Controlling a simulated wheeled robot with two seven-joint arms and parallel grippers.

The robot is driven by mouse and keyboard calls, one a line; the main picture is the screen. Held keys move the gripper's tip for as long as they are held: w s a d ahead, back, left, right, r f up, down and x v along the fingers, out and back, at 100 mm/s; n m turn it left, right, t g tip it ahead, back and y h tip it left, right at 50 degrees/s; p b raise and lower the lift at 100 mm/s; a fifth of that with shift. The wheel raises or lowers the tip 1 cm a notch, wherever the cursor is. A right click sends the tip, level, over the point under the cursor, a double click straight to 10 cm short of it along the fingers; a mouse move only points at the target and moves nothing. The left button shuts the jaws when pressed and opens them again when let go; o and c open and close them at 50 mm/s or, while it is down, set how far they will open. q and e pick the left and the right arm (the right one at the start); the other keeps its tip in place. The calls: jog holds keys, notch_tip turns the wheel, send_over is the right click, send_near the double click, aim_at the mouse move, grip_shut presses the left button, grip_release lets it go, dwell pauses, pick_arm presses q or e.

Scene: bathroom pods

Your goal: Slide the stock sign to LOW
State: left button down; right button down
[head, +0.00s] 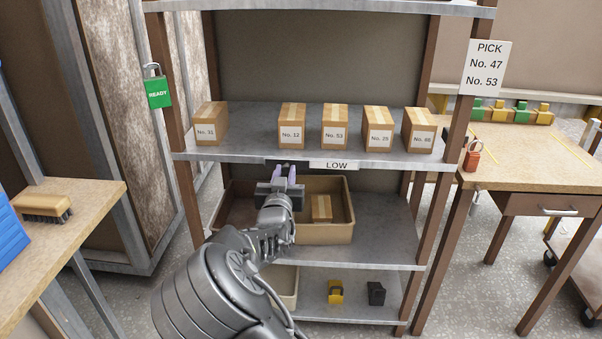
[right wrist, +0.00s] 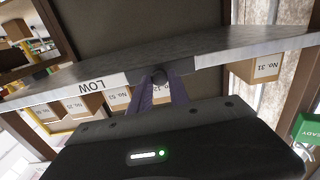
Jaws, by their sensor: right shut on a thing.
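The stock sign sits on the front edge of the middle shelf. Left of the label in the head view, a dark part of the sign lies along the edge, largely behind my gripper. My right gripper (head: 284,174) is at this part, left of the label. In the right wrist view its purple fingers (right wrist: 160,92) are shut on a dark round knob (right wrist: 160,76) at the shelf edge. My left gripper is not in view.
Several numbered boxes (head: 334,122) stand on the middle shelf (head: 240,150). Below is a brown bin (head: 335,232) with a box inside. A green READY padlock (head: 158,92) hangs on the left post, and a PICK card (head: 485,68) is on the right post.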

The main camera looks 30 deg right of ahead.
jog(key=shift+w+a, duration=0.15)
jog(key=shift+a, duration=0.05)
jog(key=c, duration=1.2)
grip_release()
jog(key=shift+a, duration=0.1)
jog(key=shift+c, duration=0.2)
jog(key=v, duration=0.7)
jog(key=shift+s+a+p, duration=0.2)
jog(key=shift+s+p, duration=0.05)
jog(key=shift+p, duration=0.2)
